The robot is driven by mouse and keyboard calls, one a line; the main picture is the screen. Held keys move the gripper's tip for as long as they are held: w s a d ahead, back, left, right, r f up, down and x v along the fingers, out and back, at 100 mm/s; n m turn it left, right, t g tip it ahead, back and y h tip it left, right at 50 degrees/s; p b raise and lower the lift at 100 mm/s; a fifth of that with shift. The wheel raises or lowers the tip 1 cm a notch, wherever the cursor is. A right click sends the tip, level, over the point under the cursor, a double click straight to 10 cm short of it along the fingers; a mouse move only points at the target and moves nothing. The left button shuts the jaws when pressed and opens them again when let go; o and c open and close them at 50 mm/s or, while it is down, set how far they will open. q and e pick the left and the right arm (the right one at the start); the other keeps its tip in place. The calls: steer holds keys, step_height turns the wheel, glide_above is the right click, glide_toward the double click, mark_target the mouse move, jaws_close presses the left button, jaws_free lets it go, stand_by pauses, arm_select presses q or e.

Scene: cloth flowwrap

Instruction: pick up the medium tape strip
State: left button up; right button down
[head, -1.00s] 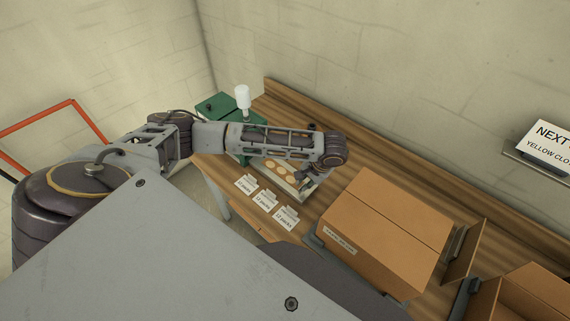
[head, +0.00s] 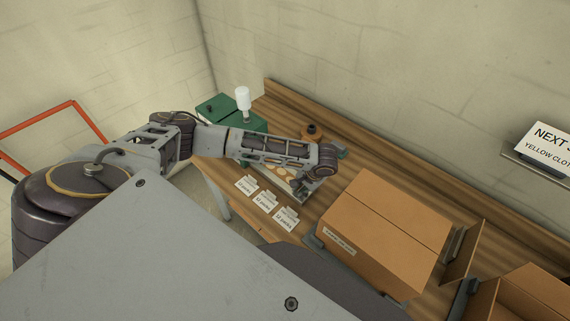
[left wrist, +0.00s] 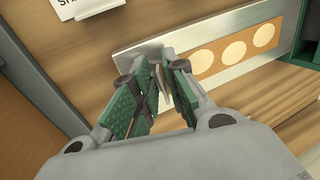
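In the head view the fingertips are hidden behind the wrist. My right gripper is not in view.
A closed cardboard box (head: 385,225) stands just right of my left wrist. White cards (head: 265,201) lie along the table's front edge. An open carton (head: 535,295) is far right.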

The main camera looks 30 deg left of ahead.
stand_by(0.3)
arm_select(q)
jaws_close()
steer(key=shift+r, duration=0.1)
step_height(320, 180, up, 10)
stand_by(0.8)
stand_by(0.5)
